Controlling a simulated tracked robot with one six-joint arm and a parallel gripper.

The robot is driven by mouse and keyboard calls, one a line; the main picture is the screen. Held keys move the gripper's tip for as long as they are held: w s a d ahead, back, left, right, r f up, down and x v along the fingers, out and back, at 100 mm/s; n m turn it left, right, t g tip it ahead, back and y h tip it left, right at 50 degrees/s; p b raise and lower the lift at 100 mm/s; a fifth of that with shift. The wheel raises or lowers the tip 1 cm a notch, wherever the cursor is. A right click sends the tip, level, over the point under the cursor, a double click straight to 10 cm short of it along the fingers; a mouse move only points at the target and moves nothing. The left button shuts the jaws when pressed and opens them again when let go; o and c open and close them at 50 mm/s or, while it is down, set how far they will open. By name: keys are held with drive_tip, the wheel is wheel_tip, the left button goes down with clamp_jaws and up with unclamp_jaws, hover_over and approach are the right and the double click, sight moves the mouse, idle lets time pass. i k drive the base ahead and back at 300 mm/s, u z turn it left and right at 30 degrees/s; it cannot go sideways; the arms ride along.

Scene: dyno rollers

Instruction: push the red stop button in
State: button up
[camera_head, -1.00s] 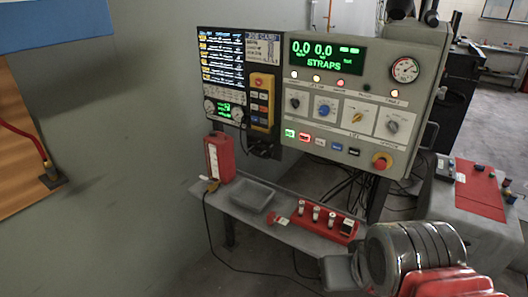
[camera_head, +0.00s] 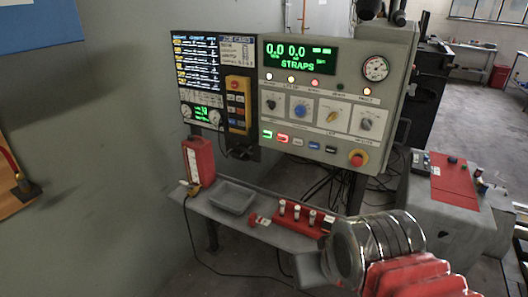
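A red mushroom button (camera_head: 358,157) on a yellow ring sits at the lower right of the grey control panel (camera_head: 385,98). A second, smaller red button (camera_head: 236,85) sits at the top of a yellow pendant box (camera_head: 238,115) left of that panel. I cannot tell whether either is pressed. My arm, grey cylinder and red parts, shows at the lower right, below the panel. A grey block to the left of the cylinder moves with it. I cannot make out fingers or their opening. The arm appears clear of both buttons in the picture.
A shelf (camera_head: 268,232) below the panel holds a red handheld box (camera_head: 199,160), a grey tray (camera_head: 233,196) and a red rack (camera_head: 300,222) with small white cylinders. Cables hang below. A cart with a red top (camera_head: 455,182) stands at the right. A wall is at the left.

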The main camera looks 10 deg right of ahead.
sight(355, 161)
drive_tip(key=u, duration=0.2)
drive_tip(key=i, duration=0.95)
drive_tip(key=z, duration=0.3)
